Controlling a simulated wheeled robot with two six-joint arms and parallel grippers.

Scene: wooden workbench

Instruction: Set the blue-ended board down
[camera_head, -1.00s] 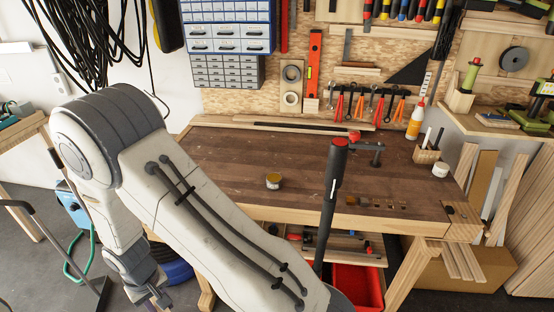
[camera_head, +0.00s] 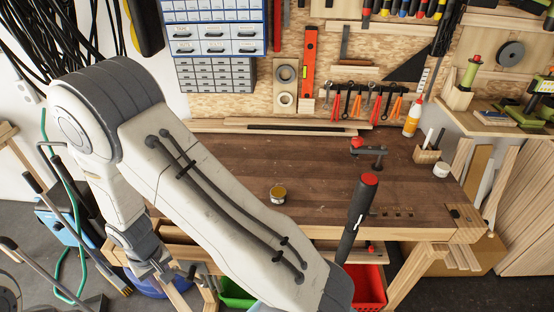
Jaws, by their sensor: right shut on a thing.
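My right arm crosses the view from the lower middle up to its elbow at the left, then hangs down. My right gripper (camera_head: 166,272) is at its lower end, at the lower left, small and in front of the bench's left end. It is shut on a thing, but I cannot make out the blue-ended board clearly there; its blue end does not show. The wooden workbench (camera_head: 325,165) has a dark top, partly hidden behind my arm. My left gripper is not in view.
A red bin (camera_head: 366,285) and a green bin (camera_head: 236,293) are below. The bench top's middle is largely clear.

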